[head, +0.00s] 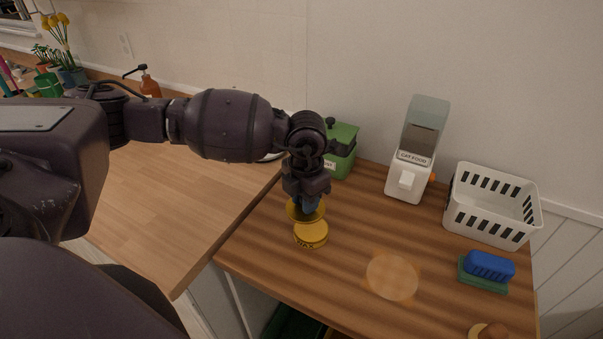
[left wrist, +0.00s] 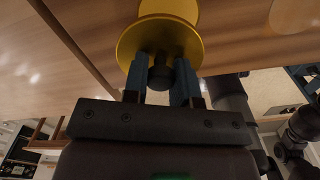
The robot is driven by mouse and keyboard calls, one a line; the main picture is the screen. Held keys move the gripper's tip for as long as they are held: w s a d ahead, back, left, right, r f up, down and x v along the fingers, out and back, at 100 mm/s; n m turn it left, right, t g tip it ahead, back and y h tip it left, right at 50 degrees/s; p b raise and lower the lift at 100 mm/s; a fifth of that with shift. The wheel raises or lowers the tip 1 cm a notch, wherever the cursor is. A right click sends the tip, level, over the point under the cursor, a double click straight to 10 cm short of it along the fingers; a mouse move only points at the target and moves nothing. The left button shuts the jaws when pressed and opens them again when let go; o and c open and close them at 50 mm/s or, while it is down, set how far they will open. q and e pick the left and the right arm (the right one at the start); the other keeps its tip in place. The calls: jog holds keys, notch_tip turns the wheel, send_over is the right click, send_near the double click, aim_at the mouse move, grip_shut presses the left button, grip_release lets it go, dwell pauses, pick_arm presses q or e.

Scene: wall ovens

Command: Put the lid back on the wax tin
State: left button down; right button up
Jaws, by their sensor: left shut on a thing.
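The yellow wax tin (head: 312,237), marked WAX, stands on the wooden counter. My left gripper (head: 306,203) points down just above and behind the tin in the head view. It is shut on the dark knob (left wrist: 185,75) of the round yellow lid (head: 293,213). The lid also shows in the left wrist view (left wrist: 137,40), across the fingertips, with part of the tin (left wrist: 168,7) beyond it. In the head view the lid overlaps the tin's upper back edge; I cannot tell whether they touch. My right gripper is not in view.
A green box (head: 345,142) and a white cat food dispenser (head: 407,178) stand at the back. A white basket (head: 480,232) and a blue sponge (head: 489,265) on a green base are at the right. A pale round patch (head: 392,277) lies on otherwise clear counter.

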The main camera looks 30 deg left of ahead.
aim_at(311, 229)
pick_arm(q)
jog(key=shift+w+d+n, duration=0.3)
jog(key=shift+d+n, duration=0.1)
jog(key=shift+n, duration=0.1)
jog(key=shift+d+n, duration=0.25)
jog(key=shift+n, duration=0.55)
jog(key=shift+f+b, duration=1.05)
jog(key=shift+f, duration=0.85)
jog(key=shift+w+f+b, duration=0.1)
jog(key=shift+f+b, duration=0.65)
jog(key=shift+f, duration=0.5)
jog(key=shift+f, duration=0.15)
